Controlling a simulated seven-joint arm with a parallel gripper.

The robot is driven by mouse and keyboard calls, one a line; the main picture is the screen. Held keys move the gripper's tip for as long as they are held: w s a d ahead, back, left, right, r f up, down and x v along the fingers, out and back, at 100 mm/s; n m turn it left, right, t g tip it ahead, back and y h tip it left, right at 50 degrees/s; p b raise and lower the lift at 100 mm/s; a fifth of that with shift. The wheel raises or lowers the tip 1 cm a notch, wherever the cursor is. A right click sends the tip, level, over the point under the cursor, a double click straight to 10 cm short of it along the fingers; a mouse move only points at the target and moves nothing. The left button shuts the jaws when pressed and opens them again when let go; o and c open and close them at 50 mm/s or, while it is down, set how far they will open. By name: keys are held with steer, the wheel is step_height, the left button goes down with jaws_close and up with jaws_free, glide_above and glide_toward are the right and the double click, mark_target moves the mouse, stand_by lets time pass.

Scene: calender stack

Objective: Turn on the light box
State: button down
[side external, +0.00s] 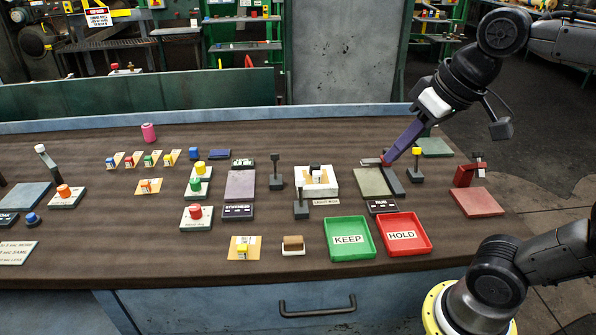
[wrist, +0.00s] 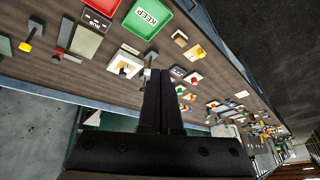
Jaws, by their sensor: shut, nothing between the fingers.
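The light box (side external: 316,180) is a white square box near the middle of the table, with a small dark and pale piece on top. Its "LIGHT BOX" label (side external: 326,202) lies in front. A dark upright lever on a base (side external: 300,208) stands at its front left corner; another lever (side external: 276,182) stands to its left. I cannot tell whether the box is lit. My gripper (side external: 386,162) is shut and empty, to the right of the light box, near a grey-green pad. In the wrist view the closed fingers (wrist: 166,74) point toward the table, with the white box (wrist: 125,65) beside them.
The grey-green pad (side external: 370,182) and a dark bar (side external: 392,182) lie by my fingertips. Another lever (side external: 415,174) stands to their right. The green KEEP tray (side external: 333,221) and red HOLD tray (side external: 424,222) sit at the front. Buttons and small blocks fill the left side.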

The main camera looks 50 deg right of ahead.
steer(key=w+d+r+m+g, duration=0.1)
steer(key=w+d+m, duration=0.1)
steer(key=w, duration=0.8)
steer(key=w+d+r+m+g, duration=0.1)
steer(key=w, duration=0.9)
steer(key=w+d+f+g, duration=0.1)
steer(key=w+d+f, duration=0.2)
steer(key=w+f, duration=0.2)
steer(key=w+d+f+m+g+y, duration=0.1)
steer(key=w+d+f+g, duration=0.1)
steer(key=f, duration=0.6)
steer(key=w+d, duration=0.1)
steer(key=w, duration=0.1)
steer(key=shift+w+d+f, duration=0.15)
steer(key=shift+w+f, duration=0.1)
steer(key=shift+w, duration=0.15)
